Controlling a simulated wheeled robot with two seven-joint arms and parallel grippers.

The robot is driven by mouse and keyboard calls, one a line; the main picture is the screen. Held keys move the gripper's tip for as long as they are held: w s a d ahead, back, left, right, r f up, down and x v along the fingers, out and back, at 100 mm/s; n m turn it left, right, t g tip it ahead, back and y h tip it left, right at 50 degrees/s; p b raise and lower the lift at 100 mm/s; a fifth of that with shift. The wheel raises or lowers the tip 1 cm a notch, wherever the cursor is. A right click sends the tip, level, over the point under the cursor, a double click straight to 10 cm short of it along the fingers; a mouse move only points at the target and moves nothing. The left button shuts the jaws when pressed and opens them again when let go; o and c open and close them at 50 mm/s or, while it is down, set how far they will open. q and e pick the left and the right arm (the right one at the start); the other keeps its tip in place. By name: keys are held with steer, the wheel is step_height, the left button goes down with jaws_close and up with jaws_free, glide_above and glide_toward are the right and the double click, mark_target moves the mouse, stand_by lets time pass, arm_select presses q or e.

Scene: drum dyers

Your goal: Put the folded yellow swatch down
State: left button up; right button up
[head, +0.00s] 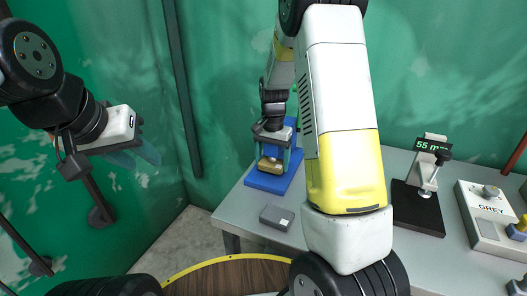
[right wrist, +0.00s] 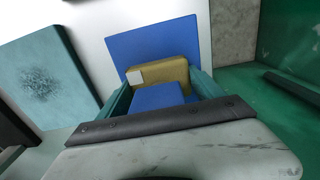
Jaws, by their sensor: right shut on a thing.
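The folded yellow swatch (head: 270,165) is an olive-yellow block, low over or on a blue mat (head: 262,183) on the table. In the right wrist view the swatch (right wrist: 172,73) carries a small white label and lies between the teal fingers. My right gripper (head: 274,158) points down and is shut on it. A blue block (right wrist: 158,96) sits nearer the camera between the same fingers. I cannot tell whether the swatch touches the mat. My left gripper (head: 138,154) is off to the left, away from the table, with its fingers apart and empty.
A small grey box (head: 277,217) lies on the table in front of the mat. A black stand with a "55 m" display (head: 419,205) and a box marked GREY (head: 490,226) stand at the right. My right arm hides mid-table.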

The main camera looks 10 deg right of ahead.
steer(key=o, duration=1.3)
steer(key=shift+s+f, duration=0.2)
steer(key=shift+f, duration=0.2)
steer(key=shift+o, duration=0.2)
steer(key=shift+r, duration=0.1)
steer(key=r, duration=1.3)
steer(key=shift+w, duration=0.2)
steer(key=shift+s+r, duration=0.15)
steer(key=shift+r, duration=0.1)
steer(key=s+a+r+n+t+y, duration=0.1)
steer(key=s+r+n+t, duration=0.2)
steer(key=s, duration=0.9)
steer(key=s+a+r+n+t+y, duration=0.1)
steer(key=s+r+n+t, duration=0.2)
steer(key=s, duration=0.9)
steer(key=shift+r+n, duration=0.7)
steer(key=shift+r, duration=0.9)
